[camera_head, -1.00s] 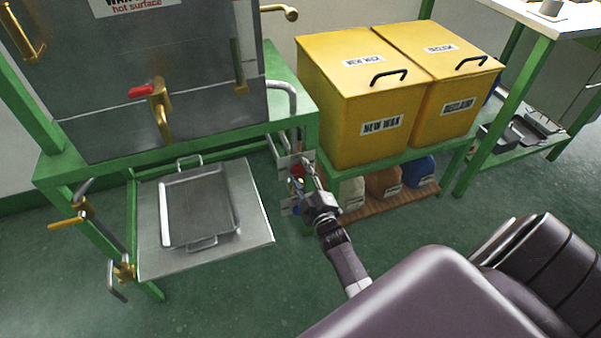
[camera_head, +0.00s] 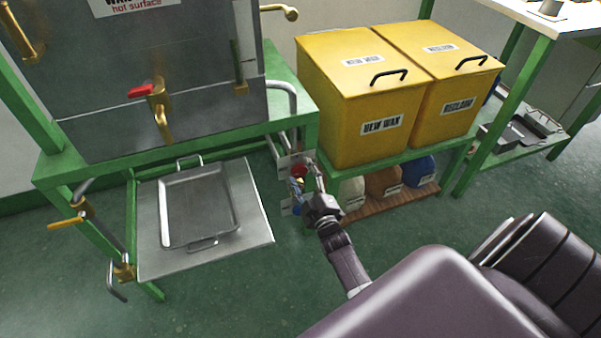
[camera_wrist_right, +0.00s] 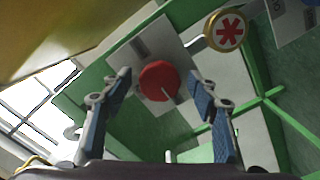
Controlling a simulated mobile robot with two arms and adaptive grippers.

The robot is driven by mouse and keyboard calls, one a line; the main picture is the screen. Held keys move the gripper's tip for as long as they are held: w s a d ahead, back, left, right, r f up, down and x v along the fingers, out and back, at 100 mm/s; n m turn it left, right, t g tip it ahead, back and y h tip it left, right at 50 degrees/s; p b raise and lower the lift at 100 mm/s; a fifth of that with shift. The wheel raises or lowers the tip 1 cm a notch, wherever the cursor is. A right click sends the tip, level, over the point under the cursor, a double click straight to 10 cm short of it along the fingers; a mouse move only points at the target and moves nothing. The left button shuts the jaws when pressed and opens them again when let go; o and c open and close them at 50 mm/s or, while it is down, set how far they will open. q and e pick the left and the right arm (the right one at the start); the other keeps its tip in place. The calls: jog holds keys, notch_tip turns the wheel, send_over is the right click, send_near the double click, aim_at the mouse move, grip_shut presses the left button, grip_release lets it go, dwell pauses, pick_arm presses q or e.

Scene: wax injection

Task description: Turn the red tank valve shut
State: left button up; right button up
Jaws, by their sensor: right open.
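A brass valve with a red lever handle (camera_head: 141,90) sits on the front of the grey metal tank (camera_head: 190,110); the lever points left, with the spout below. My right gripper (camera_head: 307,184) is well to its right, beside the small panel on the green stand's right side. In the right wrist view the open gripper (camera_wrist_right: 160,77) has its blue-padded fingers either side of a round red knob (camera_wrist_right: 158,82) on a grey plate. The fingers look clear of the knob; their distance from it is hard to tell. My left gripper is not in view.
A yellow-rimmed disc with a red star (camera_wrist_right: 226,30) is close to the red knob. Yellow wax bins (camera_head: 365,100) stand on a green rack to the right. A metal tray (camera_head: 197,205) lies on a plate below the tank. The floor in front is clear.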

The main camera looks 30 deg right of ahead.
jog(key=v, duration=1.1)
